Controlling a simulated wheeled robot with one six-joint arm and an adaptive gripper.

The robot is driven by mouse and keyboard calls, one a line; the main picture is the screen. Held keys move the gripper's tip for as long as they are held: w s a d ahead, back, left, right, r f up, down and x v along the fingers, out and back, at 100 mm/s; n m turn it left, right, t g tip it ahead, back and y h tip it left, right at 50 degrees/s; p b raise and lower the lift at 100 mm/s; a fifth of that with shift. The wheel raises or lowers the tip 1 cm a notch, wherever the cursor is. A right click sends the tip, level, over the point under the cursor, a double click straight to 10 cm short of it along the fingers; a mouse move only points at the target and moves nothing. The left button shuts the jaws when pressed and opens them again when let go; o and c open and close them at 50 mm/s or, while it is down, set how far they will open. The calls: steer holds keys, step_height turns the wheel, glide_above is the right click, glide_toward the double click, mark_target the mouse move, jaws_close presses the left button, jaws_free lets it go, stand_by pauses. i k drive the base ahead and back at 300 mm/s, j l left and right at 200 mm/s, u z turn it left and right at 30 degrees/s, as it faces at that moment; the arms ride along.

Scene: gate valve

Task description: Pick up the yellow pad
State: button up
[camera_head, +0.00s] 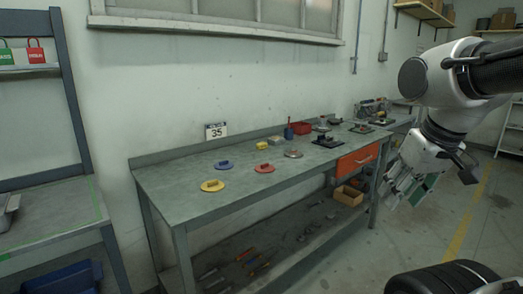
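The yellow pad (213,186) is a flat round disc with a small dark raised part on top. It lies flat on the grey workbench (190,207) near its front left edge. My gripper (408,192) hangs at the right, out past the right end of the bench and far from the pad. It points down, with pale and green parts at its fingers. Its angle does not show clearly whether the fingers are apart. I see nothing held in it.
A blue disc (224,165) lies behind the yellow pad, and a red disc (264,168) to its right. A grey disc (293,154), a red bin (301,128) and other items stand farther right. An orange drawer (357,160) fronts the bench. The bench's left end is clear.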

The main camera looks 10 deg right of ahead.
mark_target(260, 146)
steer(key=i+l+u, duration=0.15)
steer(key=i+l, duration=0.15)
steer(key=i+l+u, duration=0.1)
steer(key=i+l, duration=0.2)
steer(key=i+l+u, duration=0.25)
steer(key=i+l, duration=0.25)
steer(key=l, duration=0.25)
steer(key=i+l+u, duration=0.15)
steer(key=l, duration=0.25)
steer(key=i+l+u, duration=0.1)
steer(key=i+l, duration=0.25)
steer(key=i+l+u, duration=0.15)
steer(key=l, duration=0.4)
steer(key=i+l+u, duration=0.1)
steer(key=l, duration=0.35)
steer(key=i, duration=0.1)
